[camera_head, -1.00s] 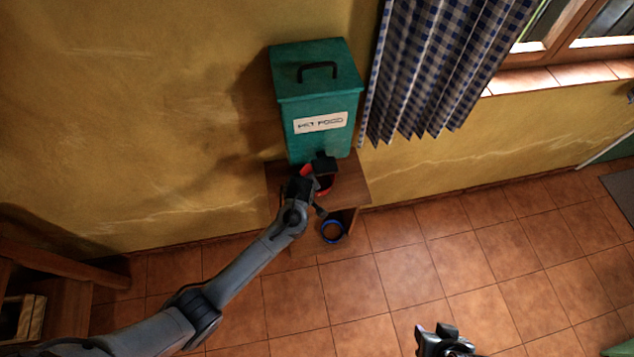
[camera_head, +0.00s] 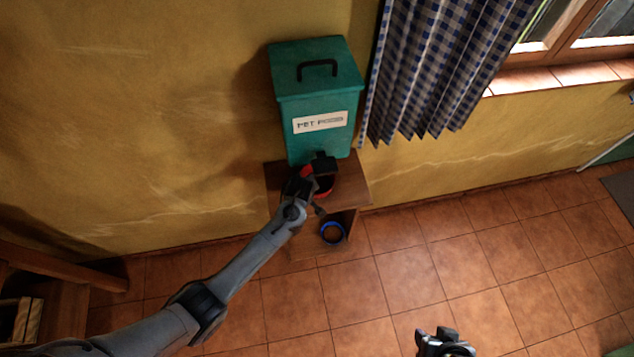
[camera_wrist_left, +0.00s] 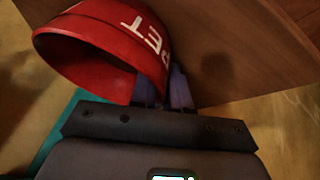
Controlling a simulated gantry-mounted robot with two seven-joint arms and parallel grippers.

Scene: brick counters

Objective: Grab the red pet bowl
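The red pet bowl (camera_head: 325,192) is at the small wooden stand, in front of the teal pet food bin, partly hidden by my left gripper. In the left wrist view the bowl (camera_wrist_left: 100,45) shows white lettering on its side. My left gripper (camera_head: 314,188) is at the bowl's rim. In the wrist view its two fingers (camera_wrist_left: 164,88) are close together with the bowl's wall between them, one inside and one outside. My right gripper (camera_head: 440,335) is at the bottom edge of the head view, away from the bowl; its opening is unclear.
The teal bin (camera_head: 315,95) stands at the back of the wooden stand (camera_head: 350,185), against the yellow wall. A blue bowl (camera_head: 332,232) sits lower, in the stand's open shelf. A checked curtain (camera_head: 435,65) hangs to the right. The tiled floor is clear at right.

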